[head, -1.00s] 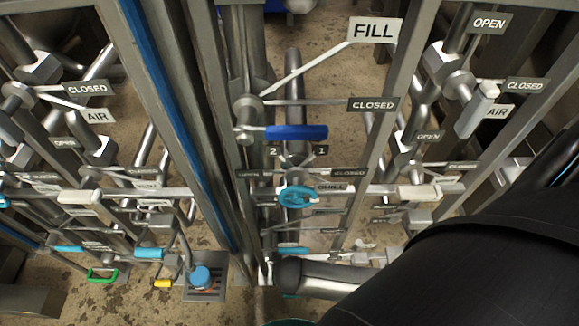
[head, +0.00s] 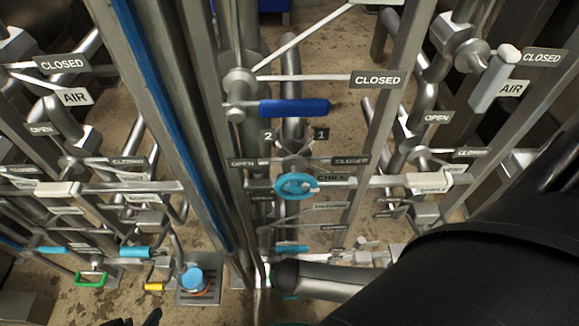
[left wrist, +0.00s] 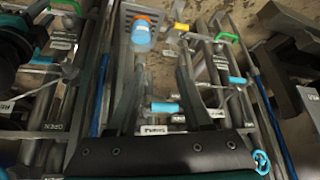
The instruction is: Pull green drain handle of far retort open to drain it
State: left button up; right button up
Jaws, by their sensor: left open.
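A green handle (head: 90,279) is low at the left of the head view, near the floor, on the left pipe rack. Two green handles show in the left wrist view: one at the upper right (left wrist: 228,38) and one at the top left (left wrist: 66,6). I cannot tell for sure which belongs to the far retort. My left gripper (head: 138,320) just enters the bottom edge of the head view. In the left wrist view its two dark fingers (left wrist: 160,85) are spread, with no green handle between them. My right gripper is out of view.
A blue lever (head: 295,108) and a cyan handwheel (head: 296,186) stick out from the middle rack. A tall post with a blue strip (head: 165,115) separates the racks. A yellow handle (head: 153,287) sits near the green one.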

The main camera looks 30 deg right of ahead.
pick_arm(q)
jog(key=w+d+r+t+h+b, duration=0.2)
jog(key=w+d+t+h+b, duration=0.1)
jog(key=d+t, duration=0.5)
jog(key=shift+w+d+r+h+b, duration=0.25)
jog(key=shift+d+h+b, duration=0.1)
jog(key=shift+h+b, duration=0.55)
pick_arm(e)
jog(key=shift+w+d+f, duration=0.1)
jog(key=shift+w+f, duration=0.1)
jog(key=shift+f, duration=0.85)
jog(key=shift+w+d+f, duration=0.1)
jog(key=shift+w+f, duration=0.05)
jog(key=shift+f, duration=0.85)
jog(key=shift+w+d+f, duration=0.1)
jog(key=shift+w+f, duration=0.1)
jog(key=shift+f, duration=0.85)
pick_arm(q)
jog(key=shift+t, duration=0.3)
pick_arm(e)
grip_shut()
